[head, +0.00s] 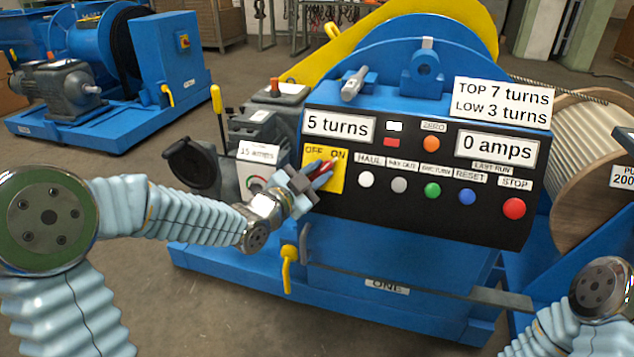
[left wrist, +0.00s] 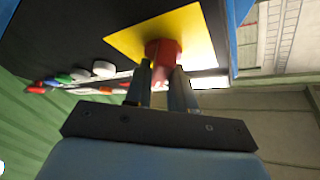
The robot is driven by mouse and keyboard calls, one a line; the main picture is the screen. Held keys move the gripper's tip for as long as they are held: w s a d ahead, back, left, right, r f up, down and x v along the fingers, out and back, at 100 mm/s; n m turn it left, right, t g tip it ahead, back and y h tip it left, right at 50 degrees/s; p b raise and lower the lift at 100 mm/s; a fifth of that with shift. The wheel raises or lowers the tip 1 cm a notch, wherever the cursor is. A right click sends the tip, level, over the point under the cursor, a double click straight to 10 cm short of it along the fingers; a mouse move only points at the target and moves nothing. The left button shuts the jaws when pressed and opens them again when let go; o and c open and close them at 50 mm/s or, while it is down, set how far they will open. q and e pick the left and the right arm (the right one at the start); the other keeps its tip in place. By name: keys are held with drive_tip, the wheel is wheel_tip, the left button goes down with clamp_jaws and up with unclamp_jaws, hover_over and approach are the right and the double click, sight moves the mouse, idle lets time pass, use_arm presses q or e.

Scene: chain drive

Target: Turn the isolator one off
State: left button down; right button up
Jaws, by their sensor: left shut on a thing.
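The isolator is a red rotary handle (head: 322,172) on a yellow plate (head: 337,181) marked OFF on the left and ON on the right. It sits on the left part of the black control panel of the blue machine labelled ONE (head: 387,285). My left gripper (head: 308,180) is at the handle, its fingers partly covering it. In the left wrist view the fingers (left wrist: 161,88) are shut on the red handle (left wrist: 164,50) in front of the yellow plate (left wrist: 195,30). The exact handle angle is partly hidden. My right arm shows at the lower right; its gripper is out of view.
Right of the plate are several round buttons, including a red STOP button (head: 514,208). Displays read 5 turns (head: 340,126) and 0 amps (head: 496,147). A yellow-handled lever (head: 217,100) and a yellow hook (head: 288,260) stand near my left arm. Another blue machine (head: 160,60) stands behind left.

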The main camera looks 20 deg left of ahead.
use_arm(q)
drive_tip(key=n+t+y+b, duration=0.1)
drive_tip(key=n+y+b, duration=0.1)
drive_tip(key=n+b, duration=0.1)
drive_tip(key=n+y+b, duration=0.3)
drive_tip(key=n+b, duration=0.1)
drive_tip(key=n, duration=0.1)
drive_tip(key=n+t+y+b, duration=0.1)
drive_tip(key=n+y+b, duration=0.1)
drive_tip(key=n+b, duration=0.2)
drive_tip(key=shift+d+f+t+y, duration=0.15)
drive_tip(key=shift+d+t+y, duration=0.15)
drive_tip(key=n+y, duration=0.1)
drive_tip(key=n, duration=0.2)
drive_tip(key=shift+y, duration=0.3)
drive_tip(key=n+g+y, duration=0.1)
drive_tip(key=n+y, duration=0.1)
drive_tip(key=n, duration=0.2)
drive_tip(key=shift+p, duration=0.35)
drive_tip(key=shift+r+n+g+y+p, duration=0.2)
drive_tip(key=shift+n+g+y+p, duration=0.65)
drive_tip(key=shift+n, duration=1.25)
drive_tip(key=shift+n+y, duration=0.4)
drive_tip(key=shift+y, duration=0.25)
